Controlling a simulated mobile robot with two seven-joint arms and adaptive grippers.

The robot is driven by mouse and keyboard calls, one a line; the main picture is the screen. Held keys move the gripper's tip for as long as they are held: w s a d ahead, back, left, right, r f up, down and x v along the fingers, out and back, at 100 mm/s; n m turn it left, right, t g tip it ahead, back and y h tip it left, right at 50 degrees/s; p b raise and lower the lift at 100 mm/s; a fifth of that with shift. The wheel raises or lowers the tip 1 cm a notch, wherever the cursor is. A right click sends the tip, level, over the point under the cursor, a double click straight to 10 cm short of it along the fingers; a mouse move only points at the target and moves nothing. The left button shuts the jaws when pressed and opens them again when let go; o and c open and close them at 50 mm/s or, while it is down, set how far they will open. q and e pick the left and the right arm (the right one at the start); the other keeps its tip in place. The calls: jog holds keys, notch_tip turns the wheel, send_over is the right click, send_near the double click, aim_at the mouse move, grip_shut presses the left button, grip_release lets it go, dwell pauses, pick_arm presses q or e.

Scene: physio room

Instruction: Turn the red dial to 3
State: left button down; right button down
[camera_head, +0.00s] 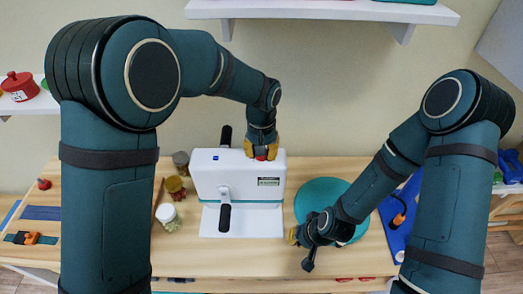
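A white machine (209,182) with black handles stands on the wooden table. The red dial (261,157) shows as a small patch at the top right of the machine, mostly hidden by my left gripper. My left gripper (262,150) points down over the dial, its yellow fingertips to either side of it. I cannot tell whether they press on it. The dial's marks and setting are not readable. My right gripper (300,240) is low over the table, right of the machine, near a teal round disc (318,190). Its finger opening is unclear.
A blue mat (402,215) with an orange-handled tool lies at the right. A red pot (20,85) sits on a left shelf. A white wall shelf (320,10) hangs above. Table front centre is clear.

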pick_arm(q)
jog(key=m, duration=0.6)
pick_arm(e)
jog(key=shift+r, duration=0.3)
pick_arm(q)
jog(key=m+p, duration=0.1)
jog(key=m, duration=0.5)
jog(key=shift+m, duration=0.3)
pick_arm(e)
jog(key=shift+r, duration=0.45)
pick_arm(q)
jog(key=c, duration=0.6)
grip_release()
notch_tip(320, 180, up, 12)
